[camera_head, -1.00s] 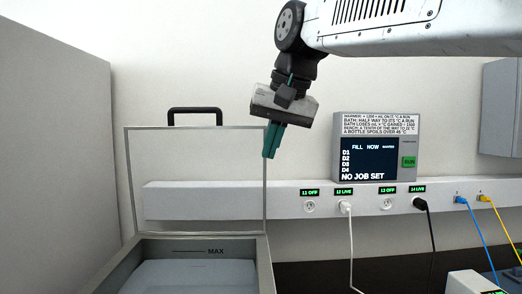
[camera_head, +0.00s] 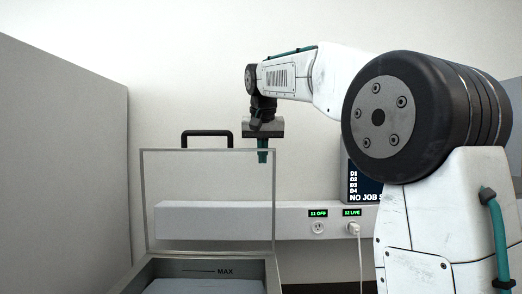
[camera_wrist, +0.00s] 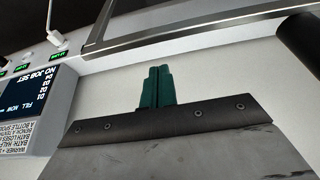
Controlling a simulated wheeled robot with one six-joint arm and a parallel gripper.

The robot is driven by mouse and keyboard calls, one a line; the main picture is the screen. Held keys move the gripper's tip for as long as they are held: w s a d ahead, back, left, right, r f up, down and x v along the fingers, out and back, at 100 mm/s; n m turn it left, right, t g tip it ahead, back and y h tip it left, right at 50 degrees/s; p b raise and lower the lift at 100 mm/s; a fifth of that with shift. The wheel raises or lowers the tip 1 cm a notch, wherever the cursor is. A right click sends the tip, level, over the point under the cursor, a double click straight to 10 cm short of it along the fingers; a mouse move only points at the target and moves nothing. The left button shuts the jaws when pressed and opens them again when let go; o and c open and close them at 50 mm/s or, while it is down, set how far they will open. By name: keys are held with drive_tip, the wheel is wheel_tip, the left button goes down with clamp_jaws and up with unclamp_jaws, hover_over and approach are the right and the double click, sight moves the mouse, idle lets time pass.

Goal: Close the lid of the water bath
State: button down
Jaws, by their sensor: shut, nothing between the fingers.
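The water bath (camera_head: 262,268) stands at the bottom left of the head view, with a MAX mark on its inner wall. Its clear, grey-framed lid (camera_head: 146,205) stands upright and open, with a black handle (camera_head: 207,133) at its top edge. My gripper (camera_head: 263,160) points down near the lid's top right corner, right of the handle. Its green fingers are shut and empty. In the wrist view my gripper (camera_wrist: 157,72) shows together with part of the lid's frame (camera_wrist: 150,35) beyond the fingertips. Whether the fingers touch the lid I cannot tell.
A display panel (camera_head: 364,185) on the wall is partly hidden by my arm. A socket rail (camera_head: 200,218) runs behind the lid, with a white plug (camera_head: 354,229) in one outlet. A grey cabinet side (camera_head: 60,170) stands at the left.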

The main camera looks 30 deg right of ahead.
hover_over(262, 196)
drive_tip(key=f, duration=0.5)
drive_tip(key=shift+w+d+f, duration=0.2)
drive_tip(key=shift+w+f, duration=0.05)
drive_tip(key=shift+s, duration=0.1)
